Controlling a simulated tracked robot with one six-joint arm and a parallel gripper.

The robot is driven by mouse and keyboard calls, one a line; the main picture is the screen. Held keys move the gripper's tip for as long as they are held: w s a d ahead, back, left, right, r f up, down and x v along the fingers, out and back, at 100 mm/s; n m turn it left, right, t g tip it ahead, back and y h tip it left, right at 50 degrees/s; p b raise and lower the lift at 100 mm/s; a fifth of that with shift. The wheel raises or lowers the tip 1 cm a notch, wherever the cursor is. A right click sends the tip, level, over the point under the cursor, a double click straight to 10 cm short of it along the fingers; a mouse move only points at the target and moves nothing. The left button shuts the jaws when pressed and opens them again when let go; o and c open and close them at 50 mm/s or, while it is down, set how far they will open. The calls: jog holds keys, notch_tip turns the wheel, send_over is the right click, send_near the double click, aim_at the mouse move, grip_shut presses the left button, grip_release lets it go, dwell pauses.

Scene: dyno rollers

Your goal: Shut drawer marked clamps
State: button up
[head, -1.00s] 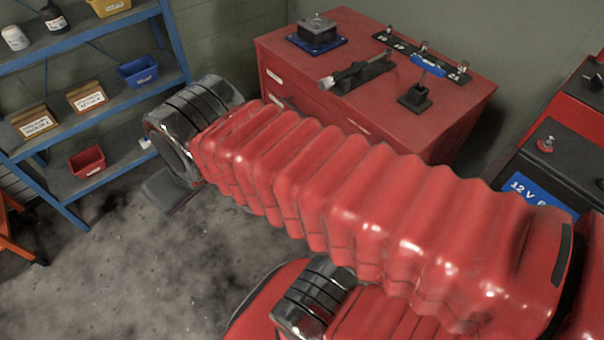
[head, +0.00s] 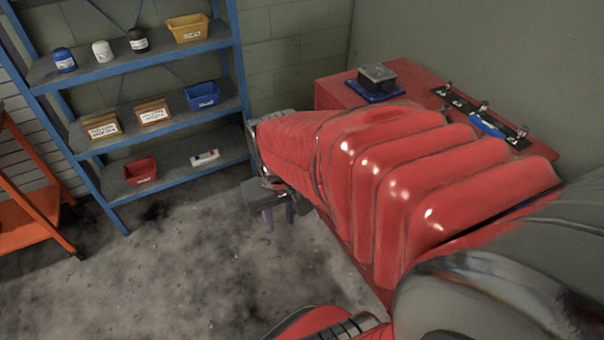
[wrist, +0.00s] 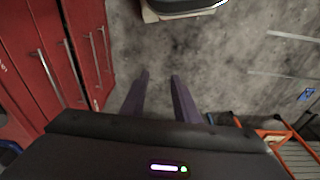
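The red drawer cabinet (head: 330,95) stands against the wall, mostly hidden behind my arm in the head view. In the wrist view its red drawer fronts (wrist: 38,45) with silver bar handles fill the left side. A dark gap shows beside one front, but I cannot tell how far any drawer stands out. No clamps label can be read. My gripper (head: 279,217) points down in front of the cabinet's left side. In the wrist view my gripper (wrist: 160,76) has its two fingers apart with only floor between them, to the right of the handles.
A blue shelf rack (head: 240,70) with bins, boxes and bottles stands left of the cabinet. An orange cart (head: 40,210) is at the far left. A black block on a blue base (head: 377,80) and a tool rail (head: 485,112) are on the cabinet top. The floor between is clear.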

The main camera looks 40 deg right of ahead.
jog(key=d+f+g, duration=0.1)
jog(key=d+f, duration=1)
jog(key=f, duration=0.3)
jog(key=d+f+g, duration=0.1)
jog(key=d+f, duration=1)
jog(key=f, duration=0.4)
jog(key=s+d+f+n+t+h, duration=0.1)
jog(key=s+d+f+n+t, duration=0.1)
jog(key=f, duration=0.8)
jog(key=s+d+f+n+t+h, duration=0.1)
jog(key=s+f+t, duration=0.1)
jog(key=f, duration=0.7)
jog(key=s+d+f+n+t+h, duration=0.1)
jog(key=s+d+f+n+t, duration=0.1)
jog(key=f, duration=0.8)
jog(key=w+d+r+n+t+h, duration=0.2)
jog(key=w+r+n+t+h, duration=0.1)
jog(key=r+t, duration=0.1)
jog(key=w+d+r+n+t+h, duration=0.2)
jog(key=w+r+n+t+h, duration=0.1)
jog(key=r, duration=0.4)
jog(key=shift+w+d+r+n+t, duration=0.15)
jog(key=shift+d+r+n+t, duration=0.1)
jog(key=shift+n+t, duration=0.5)
jog(key=shift+w, duration=0.1)
